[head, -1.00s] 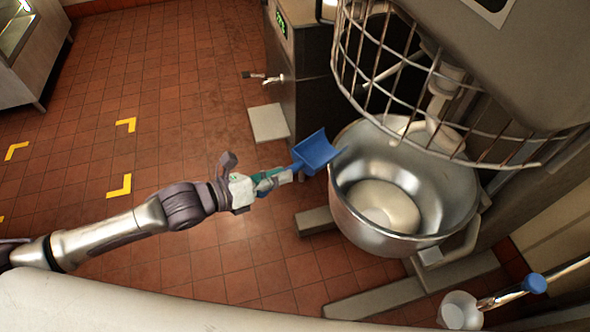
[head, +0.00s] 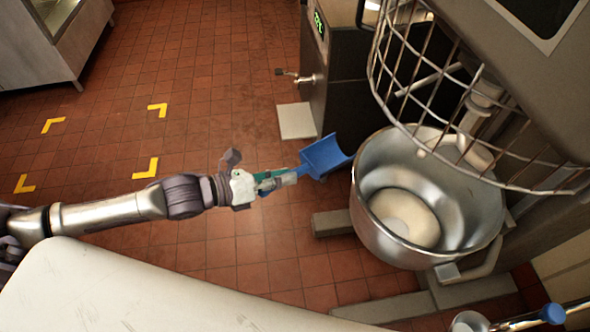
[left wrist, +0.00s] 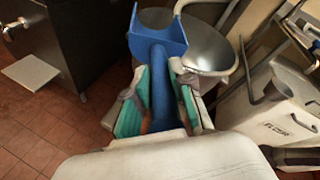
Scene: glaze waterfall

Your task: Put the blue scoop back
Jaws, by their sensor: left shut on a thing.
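The blue scoop (head: 324,156) is held out in front of my left gripper (head: 276,180), left of the mixer bowl's rim in the head view. My left gripper is shut on the scoop's handle. In the left wrist view the scoop (left wrist: 158,38) points away from me, its handle lying between the green-padded fingers (left wrist: 162,98). The scoop's pan overlaps the left edge of the bowl there, and I cannot tell its height against the rim. My right gripper is not in view.
A steel mixer bowl (head: 372,225) with pale dough stands under a wire guard (head: 398,105). A white lettered bin (left wrist: 268,118) stands at right in the left wrist view. A white surface (head: 130,295) lies in front. Open tiled floor with yellow corner marks is at left.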

